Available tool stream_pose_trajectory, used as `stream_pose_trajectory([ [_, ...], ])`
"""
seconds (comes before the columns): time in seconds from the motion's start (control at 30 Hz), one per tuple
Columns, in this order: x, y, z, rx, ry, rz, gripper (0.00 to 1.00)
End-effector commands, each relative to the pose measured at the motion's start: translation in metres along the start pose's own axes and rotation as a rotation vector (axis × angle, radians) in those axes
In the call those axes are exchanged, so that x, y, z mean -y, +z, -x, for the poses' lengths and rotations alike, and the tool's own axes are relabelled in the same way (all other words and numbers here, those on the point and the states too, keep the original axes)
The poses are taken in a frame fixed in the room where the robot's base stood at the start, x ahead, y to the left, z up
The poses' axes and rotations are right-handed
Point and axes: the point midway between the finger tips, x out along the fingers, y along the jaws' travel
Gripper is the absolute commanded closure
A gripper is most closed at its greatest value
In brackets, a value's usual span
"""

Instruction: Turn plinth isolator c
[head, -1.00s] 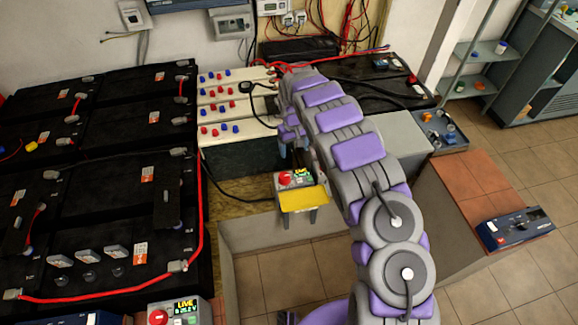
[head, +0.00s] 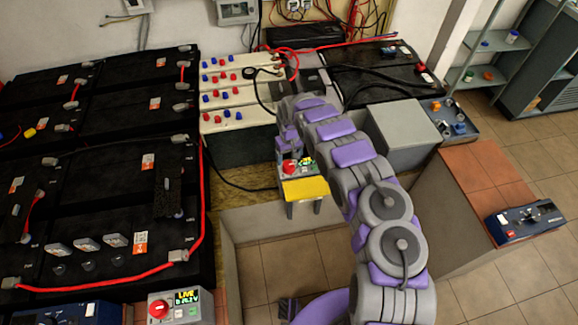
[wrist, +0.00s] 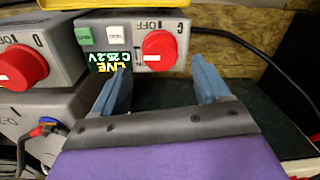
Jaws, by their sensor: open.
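Isolator C is a grey box (wrist: 135,20) with a red round knob (wrist: 160,50) in the wrist view. The knob bears a white mark, with OFF and ON labels on opposite sides. Its small screen (wrist: 108,58) reads LIVE and C 25.2V. My gripper (wrist: 160,86) is open and empty, its two blue-grey fingers apart in front of the knob, seemingly not touching it. In the head view a red knob (head: 291,167) and a yellow plate (head: 305,188) show below my arm's end; my fingertips there are hidden or too small to tell.
A neighbouring box with its red knob (wrist: 22,67) is close at left in the wrist view. A black cable (wrist: 230,36) runs from the right of isolator C. Large black batteries (head: 120,205) fill the left; another live isolator (head: 175,308) stands in front.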

Motion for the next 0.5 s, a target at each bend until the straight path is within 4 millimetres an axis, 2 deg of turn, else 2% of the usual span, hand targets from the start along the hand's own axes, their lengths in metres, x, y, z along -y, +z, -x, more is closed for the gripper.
stream_pose_trajectory([
  [0.03, 0.001, 0.001, -0.014, 0.003, -0.002, 0.001, 0.25],
  [0.2, -0.001, 0.002, -0.037, 0.002, -0.002, 0.0, 0.25],
  [0.5, -0.002, 0.003, -0.051, 0.002, -0.002, 0.0, 0.25],
])
